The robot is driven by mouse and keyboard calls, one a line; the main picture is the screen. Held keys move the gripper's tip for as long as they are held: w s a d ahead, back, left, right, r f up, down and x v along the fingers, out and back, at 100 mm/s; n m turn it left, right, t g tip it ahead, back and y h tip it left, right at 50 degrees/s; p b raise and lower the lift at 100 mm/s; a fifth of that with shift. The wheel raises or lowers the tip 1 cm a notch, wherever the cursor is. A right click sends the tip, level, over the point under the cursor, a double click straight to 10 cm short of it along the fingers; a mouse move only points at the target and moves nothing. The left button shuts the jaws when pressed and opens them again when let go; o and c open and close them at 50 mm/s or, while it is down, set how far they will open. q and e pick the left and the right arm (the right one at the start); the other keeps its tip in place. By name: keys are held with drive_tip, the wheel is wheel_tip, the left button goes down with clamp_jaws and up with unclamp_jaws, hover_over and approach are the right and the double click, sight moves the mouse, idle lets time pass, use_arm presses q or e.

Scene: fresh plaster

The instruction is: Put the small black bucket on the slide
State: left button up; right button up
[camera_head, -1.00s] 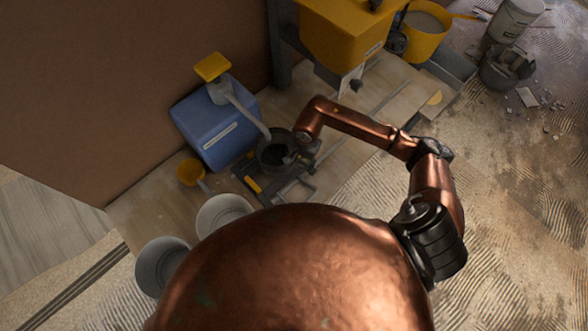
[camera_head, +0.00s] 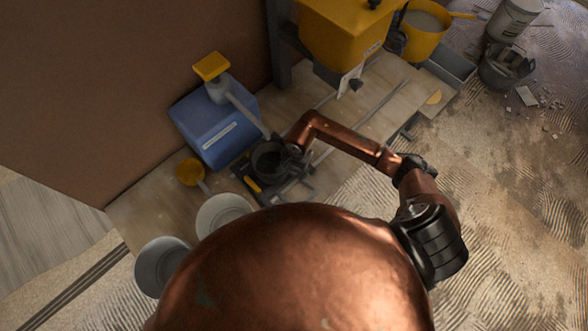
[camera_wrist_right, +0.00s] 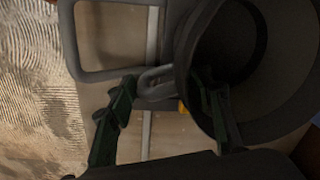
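The small black bucket (camera_head: 268,158) is above or on the black slide (camera_head: 300,186), at its far end below the blue jug; I cannot tell if its base touches. The bucket's dark opening also shows in the right wrist view (camera_wrist_right: 225,45). My right gripper (camera_head: 296,152) is at the bucket's right side. In the wrist view, one finger of the right gripper (camera_wrist_right: 165,80) overlaps the bucket's rim and the other is beside its grey loop, so loop and rim lie between them. My left gripper is not in view.
The blue jug (camera_head: 200,140) with a grey spout stands just behind the bucket. A yellow scoop (camera_head: 190,172) and pale buckets (camera_head: 160,265) are at the left. A yellow hopper (camera_head: 340,35) is at the back. Bare board (camera_head: 395,105) lies to the right.

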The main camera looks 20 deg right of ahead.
drive_tip(key=o, duration=0.3)
drive_tip(key=shift+o, duration=0.2)
drive_tip(key=shift+r, duration=0.15)
wheel_tip(320, 180, up, 12)
drive_tip(key=shift+s+d, duration=0.25)
drive_tip(key=shift+s, duration=0.15)
